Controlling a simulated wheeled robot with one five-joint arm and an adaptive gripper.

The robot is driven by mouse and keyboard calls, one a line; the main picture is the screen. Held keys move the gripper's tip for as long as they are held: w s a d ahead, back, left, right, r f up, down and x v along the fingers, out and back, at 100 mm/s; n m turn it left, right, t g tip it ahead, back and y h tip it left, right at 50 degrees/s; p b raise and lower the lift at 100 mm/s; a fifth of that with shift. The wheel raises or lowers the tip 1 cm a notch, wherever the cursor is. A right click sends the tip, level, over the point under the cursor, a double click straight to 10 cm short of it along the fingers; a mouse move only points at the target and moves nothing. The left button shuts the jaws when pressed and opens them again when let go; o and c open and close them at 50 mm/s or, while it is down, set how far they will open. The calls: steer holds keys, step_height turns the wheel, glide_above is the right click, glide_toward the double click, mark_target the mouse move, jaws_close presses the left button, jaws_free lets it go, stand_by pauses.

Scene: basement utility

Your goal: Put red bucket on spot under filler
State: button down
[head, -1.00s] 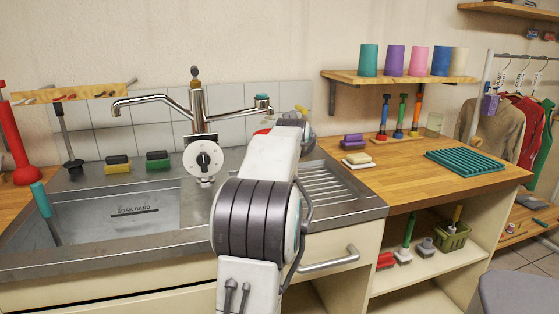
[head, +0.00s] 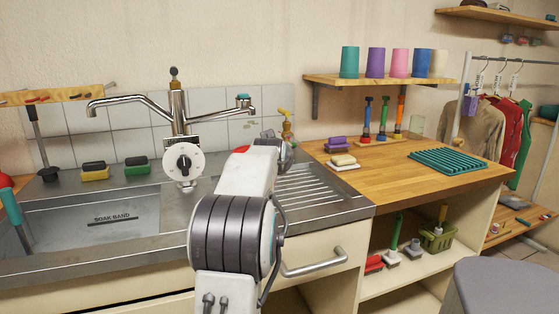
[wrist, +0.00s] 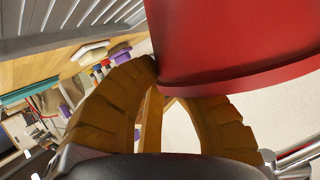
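The red bucket (wrist: 235,45) fills the upper right of the wrist view, with its edge at my gripper (wrist: 160,85). The two brown fingers curve together there and look shut on it. In the head view only a small red part of the bucket (head: 241,149) shows left of my gripper; my arm hides the rest. The mixer tap (head: 180,110), with a white dial and two spouts, stands behind the sink. I cannot make out a marked spot under a filler; my arm covers part of that area.
The sink basin (head: 80,225) lies left, with two sponges (head: 137,166) at its back edge. The ribbed drainboard (head: 315,190) is right of my arm and looks clear. A pump bottle (head: 287,128) stands behind my gripper. Soap (head: 343,161) and a teal rack (head: 447,160) lie on the wooden counter.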

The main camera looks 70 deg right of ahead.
steer(key=c, duration=1.8)
jaws_free()
steer(key=shift+f, duration=0.15)
steer(key=shift+c, duration=0.2)
steer(key=o, duration=0.4)
steer(key=shift+r, duration=0.25)
steer(key=shift+a, duration=0.15)
